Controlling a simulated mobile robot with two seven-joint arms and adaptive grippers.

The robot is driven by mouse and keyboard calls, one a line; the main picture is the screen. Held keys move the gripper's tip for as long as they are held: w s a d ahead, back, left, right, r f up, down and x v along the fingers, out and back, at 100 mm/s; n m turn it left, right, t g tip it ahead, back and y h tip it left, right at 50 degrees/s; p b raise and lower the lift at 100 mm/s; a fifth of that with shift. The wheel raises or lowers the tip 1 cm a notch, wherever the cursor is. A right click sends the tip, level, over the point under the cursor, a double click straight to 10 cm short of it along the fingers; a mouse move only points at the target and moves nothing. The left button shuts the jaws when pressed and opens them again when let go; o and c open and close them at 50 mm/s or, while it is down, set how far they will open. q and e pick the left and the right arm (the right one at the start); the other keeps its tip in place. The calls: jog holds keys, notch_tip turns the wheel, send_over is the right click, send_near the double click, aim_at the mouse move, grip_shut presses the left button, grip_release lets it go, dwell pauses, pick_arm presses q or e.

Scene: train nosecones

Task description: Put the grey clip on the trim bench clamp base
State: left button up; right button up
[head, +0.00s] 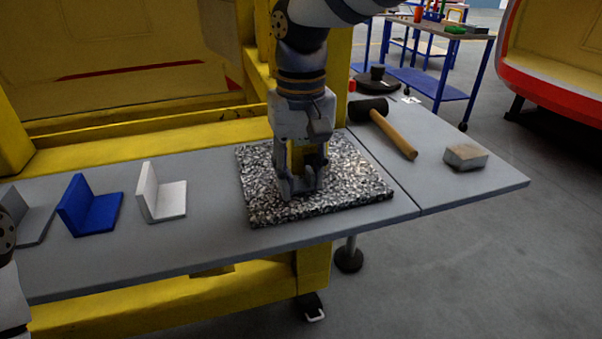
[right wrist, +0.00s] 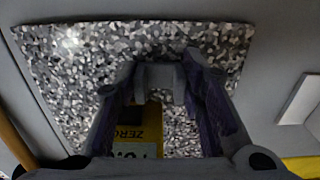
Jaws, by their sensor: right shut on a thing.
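My right gripper (head: 303,190) points down, low over a black-and-white speckled slab (head: 355,185) on the bench. In the right wrist view its fingers (right wrist: 165,70) are shut on a grey piece (right wrist: 160,82), which I take for the grey clip. Behind it, between the fingers, is a yellow part (right wrist: 150,120) with the letters "ZERO". I cannot tell whether the yellow part is joined to the grey piece or stands apart. I cannot make out which thing is the clamp base. My left gripper is out of view; only arm parts show at the left edge.
L-shaped white (head: 165,200), blue (head: 95,215) and grey (head: 35,225) brackets stand on the bench at left. A wooden-handled mallet (head: 395,130) and a small block (head: 465,157) lie at right. The bench front edge is clear. A yellow frame stands behind.

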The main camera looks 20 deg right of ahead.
jog(key=o, duration=0.8)
jog(key=shift+f, duration=0.15)
